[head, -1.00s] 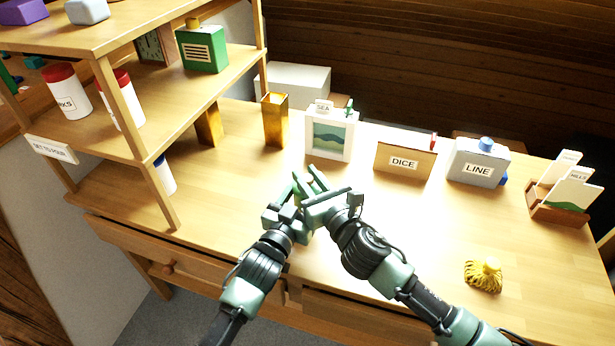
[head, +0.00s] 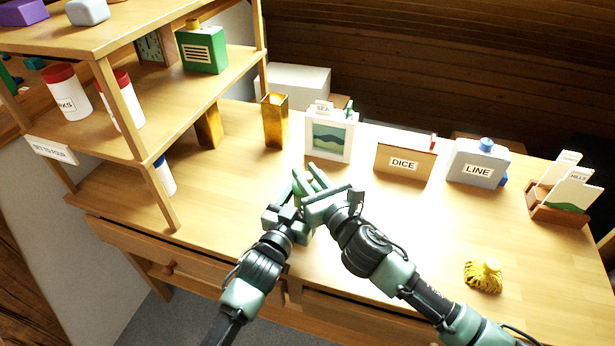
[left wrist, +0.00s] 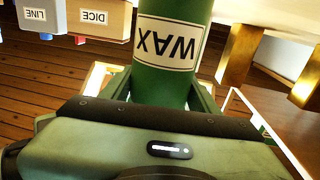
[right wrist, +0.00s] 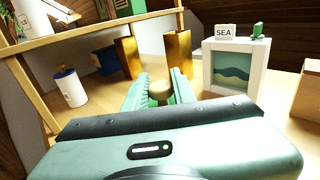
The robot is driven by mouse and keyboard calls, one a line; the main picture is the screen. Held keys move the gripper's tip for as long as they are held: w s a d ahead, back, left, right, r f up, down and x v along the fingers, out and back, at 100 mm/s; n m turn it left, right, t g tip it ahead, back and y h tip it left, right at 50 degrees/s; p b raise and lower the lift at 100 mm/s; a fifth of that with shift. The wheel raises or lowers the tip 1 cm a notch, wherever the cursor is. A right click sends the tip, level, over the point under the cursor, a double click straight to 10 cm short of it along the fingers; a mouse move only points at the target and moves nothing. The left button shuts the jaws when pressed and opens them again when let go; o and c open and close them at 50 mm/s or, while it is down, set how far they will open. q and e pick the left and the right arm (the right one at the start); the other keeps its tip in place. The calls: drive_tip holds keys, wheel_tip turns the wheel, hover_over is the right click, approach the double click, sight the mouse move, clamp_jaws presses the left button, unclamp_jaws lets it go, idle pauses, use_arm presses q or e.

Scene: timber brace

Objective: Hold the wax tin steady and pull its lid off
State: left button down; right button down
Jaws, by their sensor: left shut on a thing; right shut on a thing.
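The wax tin (left wrist: 150,88) is a green cylinder with a white label reading WAX, upside down in the left wrist view. My left gripper (left wrist: 162,98) is shut on its body, one finger on each side. My right gripper (right wrist: 160,88) is shut on a round tan-brown piece, the lid's knob (right wrist: 160,96), between its green fingers in the right wrist view. In the head view both grippers meet above the front of the bench, the right one (head: 309,180) over the left. They hide most of the tin there, and I cannot tell whether the lid is seated.
A SEA picture frame (head: 333,157), a DICE box (head: 385,157), a LINE can (head: 465,170) and a card rack (head: 548,212) stand along the back. A gold vase (head: 275,125) is near the shelf (head: 120,150) at left. A yellow ribbed object (head: 485,278) sits front right. Mid-bench is clear.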

sight(308, 175)
drive_tip(key=shift+r, duration=0.65)
drive_tip(key=shift+r, duration=2)
use_arm(q)
drive_tip(key=shift+c, duration=1.5)
unclamp_jaws()
